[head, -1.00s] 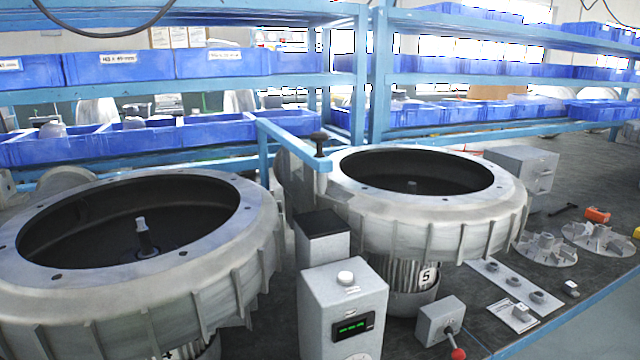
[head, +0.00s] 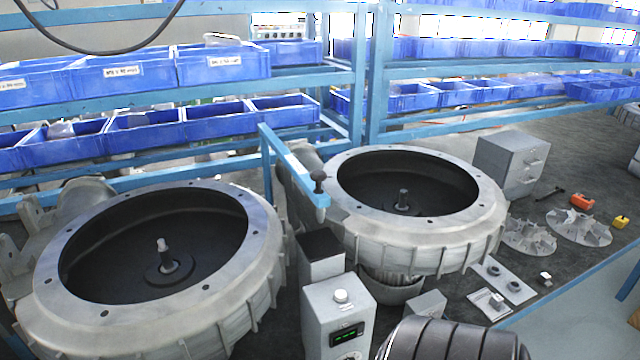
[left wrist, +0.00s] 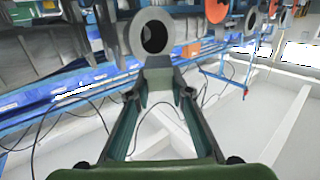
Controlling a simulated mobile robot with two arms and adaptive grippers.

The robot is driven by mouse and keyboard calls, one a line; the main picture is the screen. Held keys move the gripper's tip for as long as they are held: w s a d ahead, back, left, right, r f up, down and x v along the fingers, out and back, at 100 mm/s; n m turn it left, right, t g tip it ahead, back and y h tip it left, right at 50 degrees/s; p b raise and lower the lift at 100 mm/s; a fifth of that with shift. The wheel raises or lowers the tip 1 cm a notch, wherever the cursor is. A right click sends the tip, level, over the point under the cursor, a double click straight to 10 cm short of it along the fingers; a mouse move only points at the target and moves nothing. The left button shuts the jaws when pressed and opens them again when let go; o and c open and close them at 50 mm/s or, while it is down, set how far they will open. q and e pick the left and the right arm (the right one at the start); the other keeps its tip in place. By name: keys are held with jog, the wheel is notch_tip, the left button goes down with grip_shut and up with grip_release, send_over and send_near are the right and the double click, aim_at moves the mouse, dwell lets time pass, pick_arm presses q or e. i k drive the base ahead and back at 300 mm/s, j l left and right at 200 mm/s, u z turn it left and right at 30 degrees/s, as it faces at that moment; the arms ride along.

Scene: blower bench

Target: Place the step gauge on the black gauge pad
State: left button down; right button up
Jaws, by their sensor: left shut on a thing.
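Neither the left gripper nor the gauge shows in the head view. A black square top on a grey block, apparently the black gauge pad (head: 320,243), stands between the two blower housings, behind the display box. Nothing lies on it. My right gripper is not in view.
Two large blower housings (head: 262,262) (head: 470,232) flank the pad. A grey display box (head: 338,318) with a white knob stands in front of it. A plate with rings (head: 478,268) and impellers (head: 578,228) lie right.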

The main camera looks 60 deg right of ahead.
aim_at(320, 243)
jog(key=j+z, duration=0.1)
jog(key=z, duration=0.35)
jog(key=j+z, duration=0.1)
jog(key=z, duration=0.4)
jog(key=k+z, duration=0.1)
jog(key=z, duration=0.35)
jog(key=j+z, duration=0.15)
jog(key=z, duration=0.3)
jog(key=k+z, duration=0.15)
jog(key=z, duration=0.35)
